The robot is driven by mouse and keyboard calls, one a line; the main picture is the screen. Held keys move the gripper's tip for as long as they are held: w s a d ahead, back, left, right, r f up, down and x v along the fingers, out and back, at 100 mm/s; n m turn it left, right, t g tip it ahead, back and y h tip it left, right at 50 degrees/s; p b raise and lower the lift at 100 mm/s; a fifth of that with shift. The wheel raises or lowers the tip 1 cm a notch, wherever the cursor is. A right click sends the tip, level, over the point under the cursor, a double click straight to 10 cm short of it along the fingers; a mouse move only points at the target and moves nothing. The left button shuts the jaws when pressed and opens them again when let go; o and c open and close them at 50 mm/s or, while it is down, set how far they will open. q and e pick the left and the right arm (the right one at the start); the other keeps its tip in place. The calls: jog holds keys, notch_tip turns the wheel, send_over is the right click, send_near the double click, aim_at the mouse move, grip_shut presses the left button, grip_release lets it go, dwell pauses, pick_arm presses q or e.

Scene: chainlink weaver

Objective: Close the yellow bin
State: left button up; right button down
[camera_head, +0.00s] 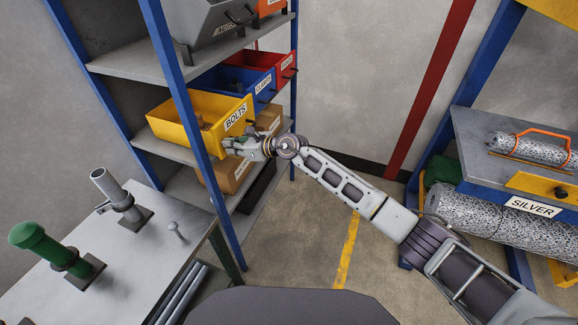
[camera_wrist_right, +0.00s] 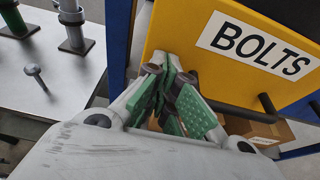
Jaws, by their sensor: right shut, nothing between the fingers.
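The yellow bin (camera_head: 186,114) labelled BOLTS sits on the middle shelf of the blue-posted rack. It is pulled out past the shelf edge, and its open top shows dark contents. Its yellow front with the BOLTS label (camera_wrist_right: 258,47) and a dark bar handle (camera_wrist_right: 268,104) fills the upper right of the right wrist view. My right gripper (camera_head: 230,146) is shut and empty, just below and in front of the bin's front. In the wrist view its green-padded fingertips (camera_wrist_right: 170,75) are close to the lower left of the yellow face; contact cannot be told. My left gripper is not in view.
A blue bin (camera_head: 240,80) and a red bin (camera_head: 272,65) stand beside the yellow one. Cardboard boxes (camera_head: 232,174) sit below. A grey workbench (camera_head: 150,255) with a green-handled tool (camera_head: 42,242) is at the lower left. A blue rack (camera_head: 500,130) stands at right.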

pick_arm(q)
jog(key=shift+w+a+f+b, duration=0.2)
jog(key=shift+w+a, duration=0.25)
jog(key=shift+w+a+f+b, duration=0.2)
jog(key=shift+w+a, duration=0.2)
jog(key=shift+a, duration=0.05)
pick_arm(e)
jog(key=shift+w+a+r, duration=0.1)
jog(key=shift+w+a, duration=0.1)
jog(key=shift+a, duration=0.4)
jog(key=shift+w+a+r, duration=0.1)
jog(key=shift+w+a, duration=0.1)
jog(key=shift+a, duration=0.4)
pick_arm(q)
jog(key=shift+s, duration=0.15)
